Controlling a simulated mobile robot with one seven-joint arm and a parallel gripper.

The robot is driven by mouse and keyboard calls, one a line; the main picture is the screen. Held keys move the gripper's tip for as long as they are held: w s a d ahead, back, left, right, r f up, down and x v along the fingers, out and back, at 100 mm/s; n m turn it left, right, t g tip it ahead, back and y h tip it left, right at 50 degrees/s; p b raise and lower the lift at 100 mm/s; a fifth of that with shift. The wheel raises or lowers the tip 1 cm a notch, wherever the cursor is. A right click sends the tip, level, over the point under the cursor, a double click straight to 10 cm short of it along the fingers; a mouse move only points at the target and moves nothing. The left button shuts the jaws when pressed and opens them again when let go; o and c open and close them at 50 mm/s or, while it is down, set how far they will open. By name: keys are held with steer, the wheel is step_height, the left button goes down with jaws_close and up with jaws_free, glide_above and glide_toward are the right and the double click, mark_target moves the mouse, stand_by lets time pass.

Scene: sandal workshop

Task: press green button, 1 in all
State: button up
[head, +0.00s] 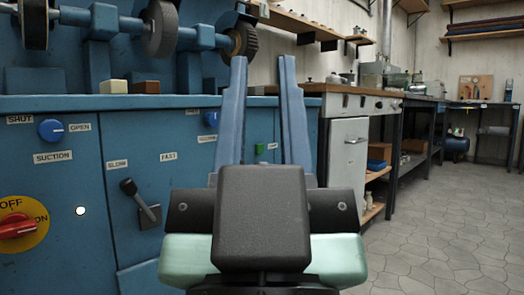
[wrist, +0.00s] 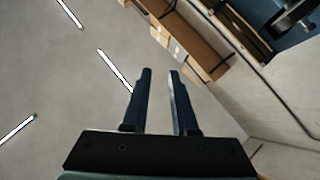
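A small green button (head: 259,149) sits on the front of the blue machine (head: 85,195), beside a white label. In the head view it shows in the gap between the fingers of my gripper (head: 263,60). My gripper is open and empty, with its two fingers pointing up and apart. The wrist view also shows my gripper (wrist: 160,71) with nothing between the fingers, against the ceiling and a shelf. The button does not show in the wrist view. The fingers hide part of the machine's front around the button.
The machine's front also has a red rotary switch (head: 17,226), a blue suction knob (head: 51,130), a lever (head: 140,202) and a white round light (head: 80,211). A workbench (head: 348,138) stands to the right. The tiled floor (head: 440,215) at right is clear.

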jaws_close()
stand_by(1.3)
